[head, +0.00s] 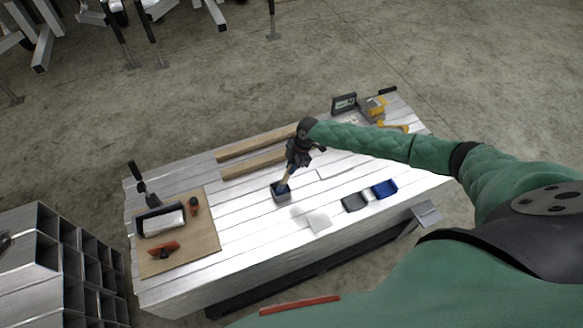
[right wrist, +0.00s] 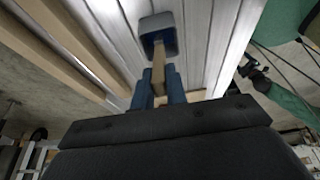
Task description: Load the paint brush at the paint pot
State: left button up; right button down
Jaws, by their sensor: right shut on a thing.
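The paint pot (head: 282,196) is a small blue-grey square pot on the metal-topped bench. It also shows at the top of the right wrist view (right wrist: 157,27), with a dark inside. My right gripper (head: 289,172) is above the pot, shut on the wooden handle of the paint brush (head: 284,183). In the right wrist view the handle (right wrist: 158,68) runs from between the two blue fingers to the pot. The brush's lower end is at or in the pot, and its bristles are hidden. My left gripper is not in view.
Two wooden strips (head: 254,166) lie behind the pot. A board (head: 207,244) with tools is at the bench's left end. A pale square plate (head: 318,221), a dark tray (head: 354,202) and a blue tray (head: 384,189) lie to the right. Yellow tools (head: 376,108) are at the far right.

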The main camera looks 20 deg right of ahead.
jog(key=shift+r+p, duration=1.35)
jog(key=shift+r, duration=1.2)
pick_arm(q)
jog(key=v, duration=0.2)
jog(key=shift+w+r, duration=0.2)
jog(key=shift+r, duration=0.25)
